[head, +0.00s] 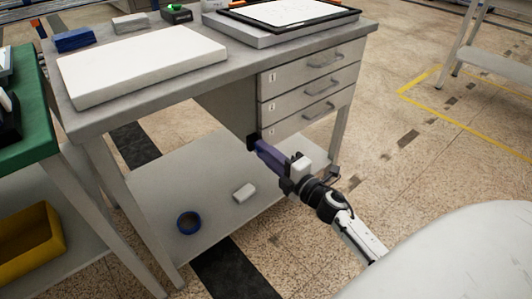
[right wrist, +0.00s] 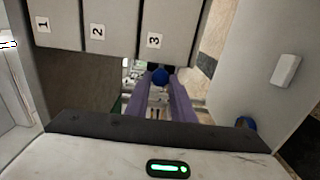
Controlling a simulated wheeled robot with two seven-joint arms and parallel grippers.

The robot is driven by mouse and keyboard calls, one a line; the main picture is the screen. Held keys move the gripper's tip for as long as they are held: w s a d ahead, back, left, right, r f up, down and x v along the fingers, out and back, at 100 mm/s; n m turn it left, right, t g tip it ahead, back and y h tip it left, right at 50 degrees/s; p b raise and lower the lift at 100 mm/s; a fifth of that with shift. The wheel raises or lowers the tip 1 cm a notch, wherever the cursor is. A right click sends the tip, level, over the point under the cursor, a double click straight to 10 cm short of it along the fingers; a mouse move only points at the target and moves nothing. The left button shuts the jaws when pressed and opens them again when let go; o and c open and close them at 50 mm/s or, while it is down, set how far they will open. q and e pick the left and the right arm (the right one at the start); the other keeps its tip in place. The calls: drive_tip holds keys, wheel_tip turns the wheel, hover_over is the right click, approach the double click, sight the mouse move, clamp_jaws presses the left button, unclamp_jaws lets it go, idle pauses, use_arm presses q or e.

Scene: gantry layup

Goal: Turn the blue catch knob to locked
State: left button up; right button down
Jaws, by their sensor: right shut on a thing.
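The blue catch knob (right wrist: 160,75) shows in the right wrist view between the purple fingers of my right gripper (right wrist: 161,84), just beyond the drawer marked 3 (right wrist: 164,35). The fingers are shut on it. In the head view my right gripper (head: 260,147) reaches to the side of the drawer unit, low beside drawer 3. A small black part (head: 251,141) shows at the fingertips there. The knob itself is hidden in the head view, and I cannot read its setting. My left gripper is not in view.
The workbench (head: 180,90) carries a white slab (head: 140,65) and a framed board (head: 290,12). Its lower shelf (head: 165,180) holds a blue ring (head: 188,222) and a white block (head: 244,192). A green table (head: 32,105) stands at left.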

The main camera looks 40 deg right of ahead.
drive_tip(key=shift+f, duration=0.1)
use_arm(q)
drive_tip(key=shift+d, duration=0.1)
use_arm(e)
drive_tip(key=c, duration=1.5)
unclamp_jaws()
drive_tip(key=shift+c, duration=0.2)
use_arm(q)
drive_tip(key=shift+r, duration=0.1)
use_arm(e)
drive_tip(key=shift+s, duration=0.15)
use_arm(q)
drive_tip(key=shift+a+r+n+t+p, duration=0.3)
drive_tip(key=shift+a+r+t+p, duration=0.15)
drive_tip(key=shift+p, duration=0.35)
use_arm(e)
drive_tip(key=s, duration=1)
drive_tip(key=shift+d, duration=0.45)
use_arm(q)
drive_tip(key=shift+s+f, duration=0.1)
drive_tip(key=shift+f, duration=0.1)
